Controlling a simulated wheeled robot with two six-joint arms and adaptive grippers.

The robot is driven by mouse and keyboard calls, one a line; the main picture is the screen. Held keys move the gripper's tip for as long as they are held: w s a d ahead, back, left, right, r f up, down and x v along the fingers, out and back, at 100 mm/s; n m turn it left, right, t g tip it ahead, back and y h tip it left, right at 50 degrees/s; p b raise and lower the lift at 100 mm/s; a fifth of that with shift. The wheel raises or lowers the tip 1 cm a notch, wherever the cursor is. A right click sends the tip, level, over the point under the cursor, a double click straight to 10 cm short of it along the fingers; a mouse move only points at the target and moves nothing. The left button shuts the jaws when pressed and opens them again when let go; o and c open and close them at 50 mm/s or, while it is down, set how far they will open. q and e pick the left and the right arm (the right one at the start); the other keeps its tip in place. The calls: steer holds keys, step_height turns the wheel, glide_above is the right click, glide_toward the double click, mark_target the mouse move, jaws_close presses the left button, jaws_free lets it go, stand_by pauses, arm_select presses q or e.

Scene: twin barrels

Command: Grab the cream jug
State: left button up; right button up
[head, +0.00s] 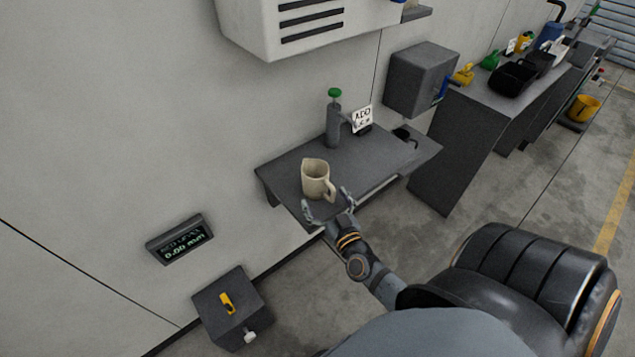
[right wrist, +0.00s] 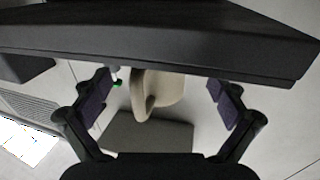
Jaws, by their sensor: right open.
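The cream jug (head: 315,178) stands upright on a dark wall shelf (head: 375,160), near its front left part. Its handle faces right and toward me in the head view. My right gripper (head: 326,201) is open and empty at the shelf's front edge, just short of the jug, with its fingers spread. In the right wrist view, which looks upside down, the jug (right wrist: 168,90) shows between the open fingers with its handle toward the camera. The shelf's edge (right wrist: 160,62) hides the jug's base there. My left gripper is not in view.
A grey bottle with a green top (head: 333,122) and a small white sign (head: 362,119) stand behind the jug. A white vented box (head: 310,25) hangs above. A wall display (head: 180,240) and a dark box with a yellow switch (head: 230,305) are at left.

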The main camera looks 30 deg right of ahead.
mark_target(320, 191)
steer(key=shift+w+f, duration=0.1)
steer(key=shift+w, duration=0.25)
steer(key=shift+w+d, duration=0.15)
steer(key=shift+w, duration=0.3)
steer(key=w, duration=0.3)
steer(key=shift+w+d, duration=0.4)
steer(key=shift+w, duration=0.2)
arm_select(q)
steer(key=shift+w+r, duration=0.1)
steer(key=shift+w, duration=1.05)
arm_select(e)
steer(key=shift+s, duration=0.15)
steer(key=shift+c, duration=1.2)
steer(key=c, duration=1.1)
